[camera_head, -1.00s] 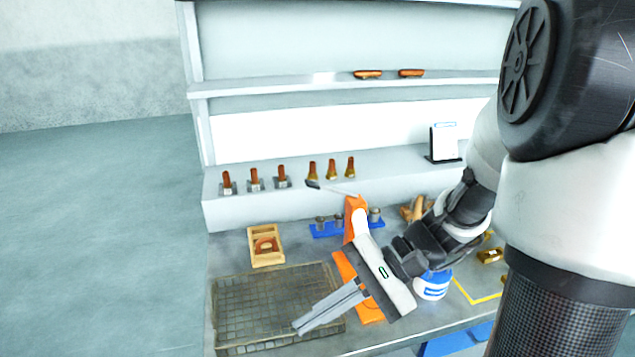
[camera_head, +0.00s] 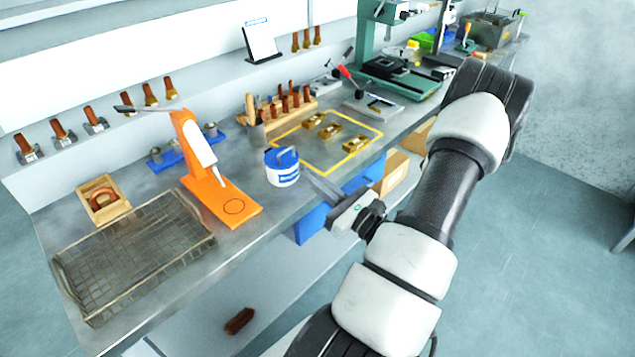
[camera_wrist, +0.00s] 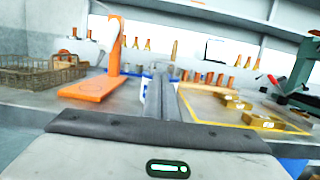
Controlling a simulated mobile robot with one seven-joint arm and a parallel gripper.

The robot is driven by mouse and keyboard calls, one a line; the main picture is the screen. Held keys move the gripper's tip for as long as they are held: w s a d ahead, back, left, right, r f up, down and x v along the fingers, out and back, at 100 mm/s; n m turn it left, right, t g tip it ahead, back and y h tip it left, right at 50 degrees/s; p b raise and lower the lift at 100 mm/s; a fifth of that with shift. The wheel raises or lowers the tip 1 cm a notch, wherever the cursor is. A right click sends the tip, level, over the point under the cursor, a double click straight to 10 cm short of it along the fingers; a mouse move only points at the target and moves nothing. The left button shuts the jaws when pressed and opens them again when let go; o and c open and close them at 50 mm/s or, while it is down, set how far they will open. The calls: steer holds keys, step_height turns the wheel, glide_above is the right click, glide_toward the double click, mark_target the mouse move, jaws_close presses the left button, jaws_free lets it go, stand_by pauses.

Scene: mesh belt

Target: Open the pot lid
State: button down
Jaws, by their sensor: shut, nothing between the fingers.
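The pot (camera_head: 283,174) is a small white tub with a blue label band. Its blue lid (camera_head: 281,158) with a raised handle sits on top. It stands upright on the grey bench near the front edge, right of the orange stand. My gripper (camera_head: 312,177) is shut and empty, just right of the pot and pointing at it; I cannot tell whether it touches. In the wrist view my shut fingers (camera_wrist: 166,84) point forward and hide most of the pot (camera_wrist: 149,92), whose white and blue left side shows.
An orange press stand (camera_head: 238,207) is left of the pot. A wire mesh basket (camera_head: 132,250) lies further left. A yellow-outlined area (camera_head: 352,151) with brass blocks (camera_head: 328,131) is to the right. A wooden rack (camera_head: 262,129) of brown-handled tools stands behind.

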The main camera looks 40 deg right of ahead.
steer(key=x, duration=0.6)
steer(key=shift+s, duration=0.1)
steer(key=shift+r, duration=0.1)
steer(key=shift+r+p, duration=0.15)
steer(key=shift+p, duration=0.35)
steer(key=shift+a+r+g, duration=0.1)
steer(key=shift+g, duration=0.2)
steer(key=shift+r+p, duration=0.1)
steer(key=shift+p, duration=0.4)
